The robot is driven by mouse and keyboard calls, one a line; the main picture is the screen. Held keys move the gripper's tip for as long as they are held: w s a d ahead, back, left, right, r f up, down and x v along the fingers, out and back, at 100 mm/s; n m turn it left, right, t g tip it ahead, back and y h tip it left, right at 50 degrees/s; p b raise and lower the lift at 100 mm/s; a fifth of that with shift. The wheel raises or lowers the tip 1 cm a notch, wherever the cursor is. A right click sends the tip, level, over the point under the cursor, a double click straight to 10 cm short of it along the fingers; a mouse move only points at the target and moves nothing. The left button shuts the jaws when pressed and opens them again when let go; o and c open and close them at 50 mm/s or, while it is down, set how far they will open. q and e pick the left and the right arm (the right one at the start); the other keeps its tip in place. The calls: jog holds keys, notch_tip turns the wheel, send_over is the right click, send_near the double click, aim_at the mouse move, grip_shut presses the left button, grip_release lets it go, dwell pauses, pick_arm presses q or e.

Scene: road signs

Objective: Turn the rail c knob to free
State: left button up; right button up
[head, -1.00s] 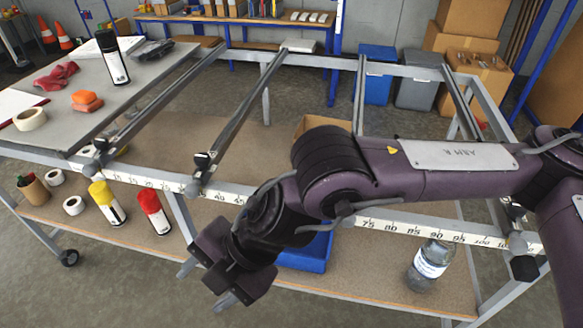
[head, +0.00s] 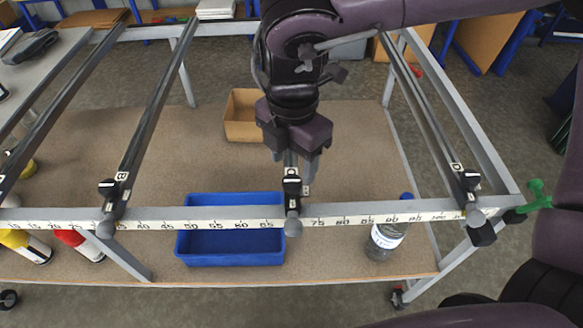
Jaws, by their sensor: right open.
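The rail c knob (head: 291,187) is a small black knob with a pale mark, on the near end of rail c (head: 293,208) by the white ruler. Above it is a black tag whose letter is partly hidden. My right gripper (head: 295,172) points down over this rail end, jaws open, with one finger on each side of the rail just behind the knob. I cannot tell if the fingers touch it. The knob's exact setting is too small to read. My left gripper is not in view.
Rail b (head: 147,120) with its knob (head: 108,187) stands to the left, and rail d (head: 425,105) with its knob (head: 471,181) to the right. The ruler bar (head: 350,219) runs across the front. Below are a blue bin (head: 230,248), a bottle (head: 384,240) and a cardboard box (head: 243,117).

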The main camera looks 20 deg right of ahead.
aim_at(292, 180)
jog(key=f, duration=0.4)
jog(key=shift+w+d+f, duration=0.1)
jog(key=shift+w, duration=0.15)
jog(key=shift+f, duration=0.45)
jog(key=c, duration=0.5)
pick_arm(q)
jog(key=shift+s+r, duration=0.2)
pick_arm(e)
jog(key=c, duration=0.5)
